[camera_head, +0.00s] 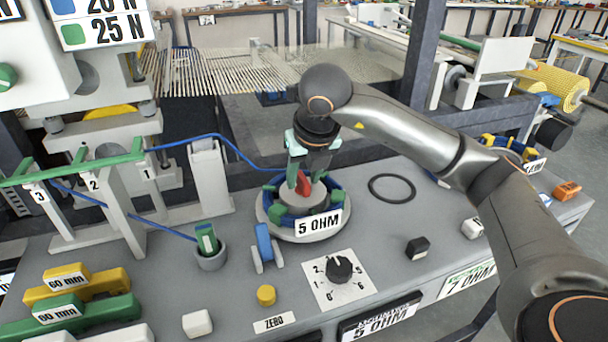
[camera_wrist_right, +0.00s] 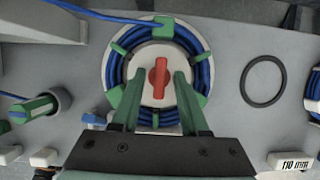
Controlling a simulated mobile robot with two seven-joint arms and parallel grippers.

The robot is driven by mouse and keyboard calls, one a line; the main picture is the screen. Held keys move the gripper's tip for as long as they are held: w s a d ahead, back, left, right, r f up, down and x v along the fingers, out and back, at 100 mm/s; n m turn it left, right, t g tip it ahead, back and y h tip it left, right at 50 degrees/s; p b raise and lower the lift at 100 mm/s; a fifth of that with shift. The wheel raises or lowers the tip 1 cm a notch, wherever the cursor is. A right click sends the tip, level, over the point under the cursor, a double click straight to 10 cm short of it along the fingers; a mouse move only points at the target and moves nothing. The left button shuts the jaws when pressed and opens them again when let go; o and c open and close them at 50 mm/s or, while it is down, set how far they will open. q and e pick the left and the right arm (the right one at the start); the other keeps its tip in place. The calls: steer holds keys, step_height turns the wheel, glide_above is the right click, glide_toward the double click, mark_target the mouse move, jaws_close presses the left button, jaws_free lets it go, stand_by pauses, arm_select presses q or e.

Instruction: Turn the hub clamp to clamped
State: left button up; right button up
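The hub clamp is a red lever (camera_wrist_right: 160,73) on the pale round hub at the middle of a spool (camera_wrist_right: 112,72) wound with blue cable. In the wrist view the lever stands lengthwise, pointing up and down the picture. In the head view the red clamp (camera_head: 307,188) shows partly behind my fingers. My right gripper (camera_wrist_right: 159,86) is open, with its green fingers on either side of the lever and visible gaps between. It points down over the hub in the head view (camera_head: 304,180). Whether the fingertips reach lever height is unclear. My left gripper is not in view.
A "5 OHM" label (camera_head: 318,223) is at the spool's front. A black ring (camera_head: 391,188) lies to its right. Blue cable runs left to the numbered posts (camera_head: 110,180).

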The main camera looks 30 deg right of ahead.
steer(key=p+v, duration=0.3)
steer(key=v, duration=0.9)
steer(key=shift+r, duration=0.2)
